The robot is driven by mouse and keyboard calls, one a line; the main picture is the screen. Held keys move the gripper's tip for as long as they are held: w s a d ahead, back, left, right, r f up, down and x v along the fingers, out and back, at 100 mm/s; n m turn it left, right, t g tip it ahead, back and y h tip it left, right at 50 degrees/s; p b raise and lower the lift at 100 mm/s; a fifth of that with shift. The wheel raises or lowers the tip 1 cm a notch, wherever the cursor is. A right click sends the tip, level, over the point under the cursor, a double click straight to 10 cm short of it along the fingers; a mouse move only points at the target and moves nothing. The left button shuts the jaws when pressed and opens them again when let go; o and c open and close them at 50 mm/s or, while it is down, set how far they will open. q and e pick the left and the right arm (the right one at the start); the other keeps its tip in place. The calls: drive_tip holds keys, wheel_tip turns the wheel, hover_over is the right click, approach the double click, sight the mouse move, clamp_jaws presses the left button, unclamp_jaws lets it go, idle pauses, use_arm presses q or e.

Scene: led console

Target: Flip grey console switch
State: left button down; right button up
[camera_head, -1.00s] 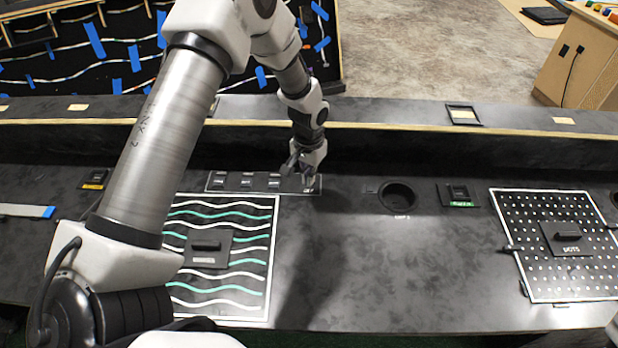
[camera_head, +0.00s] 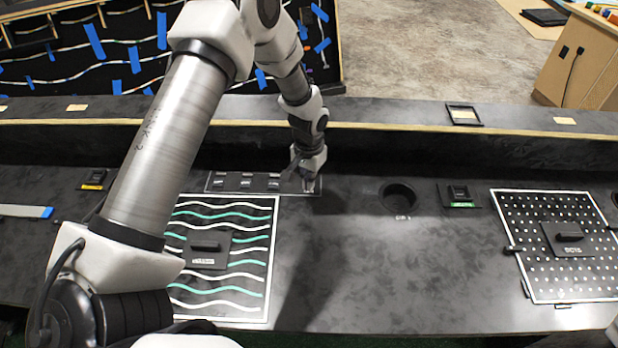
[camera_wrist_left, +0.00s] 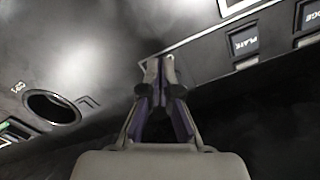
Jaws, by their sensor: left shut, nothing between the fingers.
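The row of console switches is a dark strip with a white outline (camera_head: 230,190), beyond the wavy-line panel. Several small labelled switches (camera_head: 246,182) show on it. My left gripper (camera_head: 309,184) is over the right end of this strip, pointing down and shut with nothing in it. In the left wrist view the fingertips (camera_wrist_left: 159,66) meet at the strip's outlined corner. There, a switch labelled PLATE (camera_wrist_left: 244,42) and another beside it lie to the right of the fingers. Whatever lies directly under the fingertips is hidden, and I cannot tell which switch is grey. My right gripper is not in view.
A round hole (camera_head: 398,197) and a small black block with a green label (camera_head: 459,196) lie to the right. The wavy-line panel (camera_head: 262,310) is nearer, and a dotted panel (camera_head: 535,285) is at far right. The middle console surface is clear. A raised ledge (camera_head: 400,140) runs behind.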

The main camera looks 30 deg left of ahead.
use_arm(q)
drive_tip(key=shift+w+a, duration=0.15)
drive_tip(key=shift+w, duration=0.05)
drive_tip(key=shift+w+a, duration=0.4)
drive_tip(key=shift+w, duration=0.25)
wheel_tip(320, 180, up, 7)
drive_tip(key=p, duration=0.6)
drive_tip(key=shift+s+d, duration=0.25)
drive_tip(key=shift+s, duration=0.15)
